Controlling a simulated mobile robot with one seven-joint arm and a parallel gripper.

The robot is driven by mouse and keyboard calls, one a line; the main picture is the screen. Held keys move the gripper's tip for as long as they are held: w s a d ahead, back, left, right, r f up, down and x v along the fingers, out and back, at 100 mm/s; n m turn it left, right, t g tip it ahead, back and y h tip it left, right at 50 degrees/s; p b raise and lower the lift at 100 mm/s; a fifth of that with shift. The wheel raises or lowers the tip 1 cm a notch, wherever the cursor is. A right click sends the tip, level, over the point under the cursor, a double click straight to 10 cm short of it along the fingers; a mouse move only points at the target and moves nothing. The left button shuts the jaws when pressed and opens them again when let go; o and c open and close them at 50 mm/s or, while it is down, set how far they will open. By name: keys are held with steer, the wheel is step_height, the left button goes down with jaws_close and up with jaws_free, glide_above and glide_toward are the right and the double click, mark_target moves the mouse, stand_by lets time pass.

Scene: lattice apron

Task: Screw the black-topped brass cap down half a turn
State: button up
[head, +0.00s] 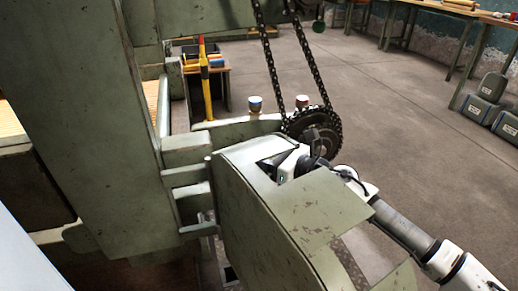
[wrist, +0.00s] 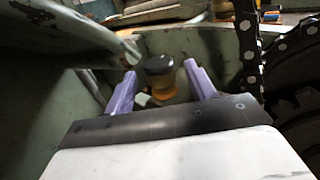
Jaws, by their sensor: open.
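The black-topped brass cap (wrist: 159,66) shows in the wrist view, its dark round top above an amber-brass body. My gripper (wrist: 160,70) is open, with one purple finger on each side of the cap. A gap shows on both sides, so neither finger appears to touch it. How far the fingertips reach along the cap is hard to tell. In the head view, my white arm reaches into the green housing (head: 290,225), and the fingers and this cap are hidden there.
A chain and toothed sprocket (head: 315,132) stand close to my wrist; the chain (wrist: 248,45) also runs just right of the fingers. Two other caps, one blue-topped (head: 255,104) and one red-topped (head: 302,102), sit on the beam behind. Open floor (head: 400,110) lies to the right.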

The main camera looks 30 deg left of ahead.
steer(key=shift+a, duration=0.55)
steer(key=c, duration=1)
steer(key=shift+s+m+t, duration=0.1)
steer(key=shift+m+t, duration=0.7)
steer(key=shift+t, duration=0.4)
steer(key=o, duration=1)
steer(key=shift+d, duration=0.15)
